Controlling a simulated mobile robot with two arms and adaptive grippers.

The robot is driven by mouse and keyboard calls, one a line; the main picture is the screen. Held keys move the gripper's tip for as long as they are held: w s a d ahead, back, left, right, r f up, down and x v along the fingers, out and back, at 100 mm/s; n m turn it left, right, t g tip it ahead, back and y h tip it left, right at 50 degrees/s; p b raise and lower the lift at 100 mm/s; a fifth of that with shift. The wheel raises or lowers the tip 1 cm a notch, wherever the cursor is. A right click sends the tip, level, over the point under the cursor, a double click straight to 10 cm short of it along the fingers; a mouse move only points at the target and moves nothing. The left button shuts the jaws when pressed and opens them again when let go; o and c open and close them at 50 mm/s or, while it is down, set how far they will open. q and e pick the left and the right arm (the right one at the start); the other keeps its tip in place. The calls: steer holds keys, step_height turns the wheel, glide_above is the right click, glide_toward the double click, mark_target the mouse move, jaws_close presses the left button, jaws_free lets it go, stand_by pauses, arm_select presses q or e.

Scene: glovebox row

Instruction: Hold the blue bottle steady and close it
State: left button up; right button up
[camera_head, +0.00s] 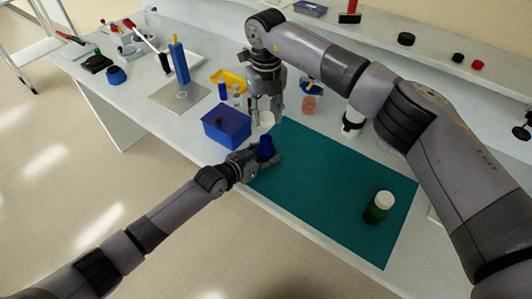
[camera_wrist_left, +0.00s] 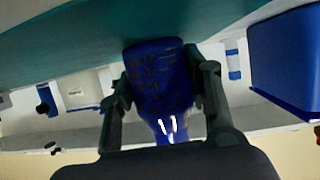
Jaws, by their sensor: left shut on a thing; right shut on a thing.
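The blue bottle (camera_head: 265,148) is at the left edge of the teal mat (camera_head: 325,180). My left gripper (camera_head: 264,158) is shut on it, and in the left wrist view the bottle (camera_wrist_left: 158,75) sits between both fingers, its narrower neck toward the bottom of the picture. My right gripper (camera_head: 267,108) points down just behind the bottle and is shut on a small white thing (camera_head: 267,119), which looks like a cap. The white thing appears apart from the bottle. The bottle's mouth is hard to make out.
A blue box (camera_head: 227,136) stands left of the bottle; it also shows in the left wrist view (camera_wrist_left: 285,65). A green bottle with a white lid (camera_head: 379,207) stands on the mat's right part. Small vials and a yellow tray (camera_head: 232,80) are behind. The mat's middle is clear.

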glide_above(266, 150)
steer(key=w, duration=0.2)
steer(key=shift+s+f, duration=0.1)
steer(key=shift+f, duration=2.4)
steer(key=shift+f, duration=0.1)
steer(key=shift+f, duration=0.8)
steer(key=shift+f, duration=0.55)
